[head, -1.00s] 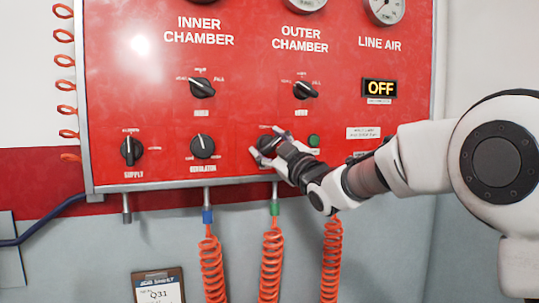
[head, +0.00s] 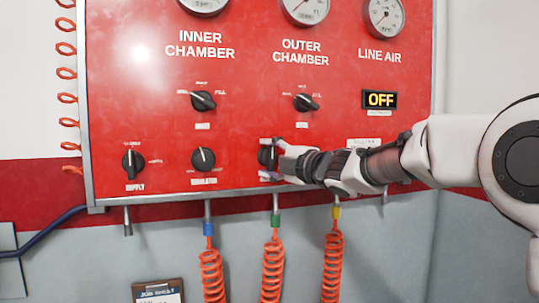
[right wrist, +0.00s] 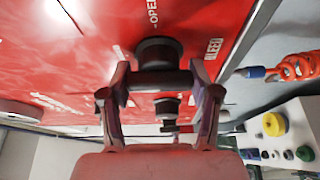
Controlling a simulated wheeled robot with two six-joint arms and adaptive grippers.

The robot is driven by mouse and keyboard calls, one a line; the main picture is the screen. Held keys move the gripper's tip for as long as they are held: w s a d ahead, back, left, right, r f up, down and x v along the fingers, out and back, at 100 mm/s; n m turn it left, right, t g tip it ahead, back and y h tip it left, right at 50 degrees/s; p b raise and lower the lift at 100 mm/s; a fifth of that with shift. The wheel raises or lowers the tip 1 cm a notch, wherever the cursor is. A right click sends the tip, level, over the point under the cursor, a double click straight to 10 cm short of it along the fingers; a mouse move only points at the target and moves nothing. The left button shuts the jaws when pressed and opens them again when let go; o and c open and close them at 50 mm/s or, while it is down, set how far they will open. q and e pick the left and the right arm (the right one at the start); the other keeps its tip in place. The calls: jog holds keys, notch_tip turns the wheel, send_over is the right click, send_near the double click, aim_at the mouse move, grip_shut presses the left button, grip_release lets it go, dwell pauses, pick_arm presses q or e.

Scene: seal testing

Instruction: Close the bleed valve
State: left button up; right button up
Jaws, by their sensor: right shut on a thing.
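The bleed valve is a black knob (head: 266,156) low on the red panel, right of the regulator knob, partly hidden by my gripper. In the right wrist view it is a round black knob (right wrist: 158,54) with a bar, between "OPEN" and "BLEED" labels. My right gripper (head: 270,159) reaches it from the right, with one finger above and one below. In the right wrist view the gripper (right wrist: 160,86) has its fingers against both ends of the bar, shut on it. The exact pointer setting is unclear. My left gripper is not in view.
The supply knob (head: 132,160) and regulator knob (head: 203,159) are to the left. Inner (head: 202,100) and outer chamber knobs (head: 306,102) are above. The line air display (head: 380,99) reads OFF. Orange coiled hoses (head: 272,268) hang below the panel.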

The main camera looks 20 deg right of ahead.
jog(key=shift+n, duration=0.4)
jog(key=o, duration=1.2)
jog(key=shift+c, duration=0.2)
